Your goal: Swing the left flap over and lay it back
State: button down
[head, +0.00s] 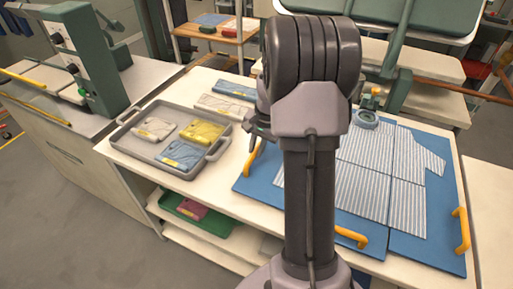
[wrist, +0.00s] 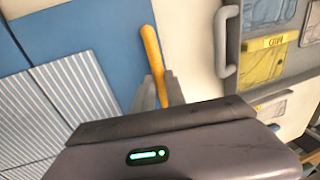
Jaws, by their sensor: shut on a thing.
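The blue folding board lies on the white table with a grey-and-white striped shirt (head: 405,185) spread on it. Its left flap (head: 255,183) looks flat, with part of it hidden behind my arm; it also shows in the wrist view (wrist: 108,40). The flap's yellow handle (head: 254,159) is at its outer edge. In the wrist view my gripper (wrist: 158,92) is shut on this handle (wrist: 152,50), its fingers on either side of the near end. In the head view the fingers are mostly hidden by my arm.
A grey tray (head: 118,138) with several packed garments stands left of the board. Folded packs (head: 225,105) lie behind it. Yellow handles sit on the board's front (head: 350,237) and right flap (head: 461,230).

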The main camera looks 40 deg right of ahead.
dwell(0.3)
jog(key=shift+s+d+r+t+b, duration=0.15)
jog(key=shift+s+r+t+b, duration=0.2)
jog(key=shift+r, duration=0.2)
jog(key=s+d+r+t+y, duration=0.2)
jog(key=s+d+r+t, duration=0.15)
jog(key=s+r, duration=0.6)
jog(key=s+d+f+t+y+p, duration=0.1)
jog(key=s+d+t, duration=0.3)
jog(key=s, duration=0.5)
jog(key=s+d+f+t+y, duration=0.1)
jog(key=s+d+t, duration=0.2)
jog(key=s, duration=0.6)
jog(key=shift+d+f+t+y+p, duration=0.25)
jog(key=shift+d+t+y+p, duration=0.15)
jog(key=shift+s, duration=0.1)
